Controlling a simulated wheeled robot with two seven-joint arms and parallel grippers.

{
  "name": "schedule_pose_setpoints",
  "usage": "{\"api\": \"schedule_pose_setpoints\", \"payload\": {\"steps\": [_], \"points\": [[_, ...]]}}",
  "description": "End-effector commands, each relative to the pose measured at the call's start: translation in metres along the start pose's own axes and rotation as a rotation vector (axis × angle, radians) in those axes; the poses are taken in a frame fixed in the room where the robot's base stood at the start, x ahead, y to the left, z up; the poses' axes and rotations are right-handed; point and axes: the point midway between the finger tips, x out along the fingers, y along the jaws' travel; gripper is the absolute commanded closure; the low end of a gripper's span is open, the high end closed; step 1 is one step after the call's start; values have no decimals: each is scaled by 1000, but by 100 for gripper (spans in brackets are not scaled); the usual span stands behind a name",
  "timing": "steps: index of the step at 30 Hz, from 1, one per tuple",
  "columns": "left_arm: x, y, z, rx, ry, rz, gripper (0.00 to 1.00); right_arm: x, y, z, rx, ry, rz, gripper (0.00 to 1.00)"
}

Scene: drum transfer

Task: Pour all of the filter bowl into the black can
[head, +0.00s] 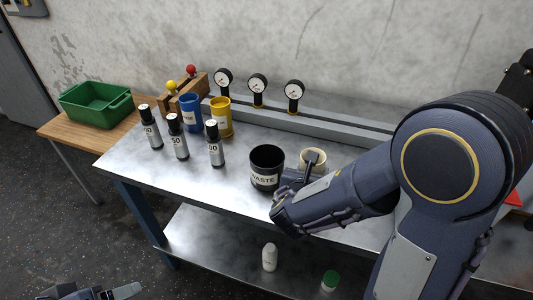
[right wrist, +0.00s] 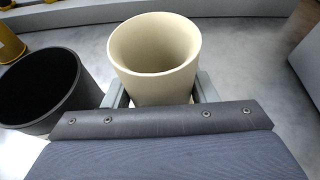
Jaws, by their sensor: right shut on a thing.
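The filter bowl, a cream cup (head: 320,157), is at the right of the black can in the head view, partly hidden by my right gripper (head: 309,168). In the right wrist view the bowl (right wrist: 155,75) sits between the two grey fingers, and my right gripper (right wrist: 161,92) is shut on it. It looks roughly upright; its bottom inside is hidden. The black can (head: 265,169), labelled WASTE, stands upright on the metal bench. It also shows at the left in the right wrist view (right wrist: 42,90), beside the bowl. My left gripper (head: 122,292) is low at the bottom left, partly cut off.
Several black-capped bottles (head: 177,138), a blue mug (head: 190,113) and a yellow mug (head: 222,117) stand on the metal bench's left. Gauges (head: 258,87) line a rail behind. A green crate (head: 97,104) is on a wooden table. The bench front-left of the can is clear.

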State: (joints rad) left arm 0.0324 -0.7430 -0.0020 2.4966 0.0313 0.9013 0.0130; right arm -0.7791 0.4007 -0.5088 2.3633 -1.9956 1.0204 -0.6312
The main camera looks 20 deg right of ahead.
Motion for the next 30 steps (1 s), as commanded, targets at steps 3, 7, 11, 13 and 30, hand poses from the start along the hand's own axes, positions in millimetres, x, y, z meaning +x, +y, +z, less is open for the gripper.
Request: {"api": "schedule_pose_setpoints", "payload": {"steps": [3, 7, 11, 13, 30], "points": [[-10, 4, -5, 0, 0, 0, 23, -2, 3, 6, -44, -4, -16, 89], [-19, 9, -10, 0, 0, 0, 23, -4, 6, 9, -104, -3, -41, 89], [-35, 16, -18, 0, 0, 0, 23, -8, 9, 20, -163, -5, -67, 89], [-45, 21, -23, 0, 0, 0, 23, -11, 10, 27, -196, -5, -80, 89], [-97, 44, -49, 0, 0, 0, 23, -25, 26, 61, -458, -5, -190, 89]]}}
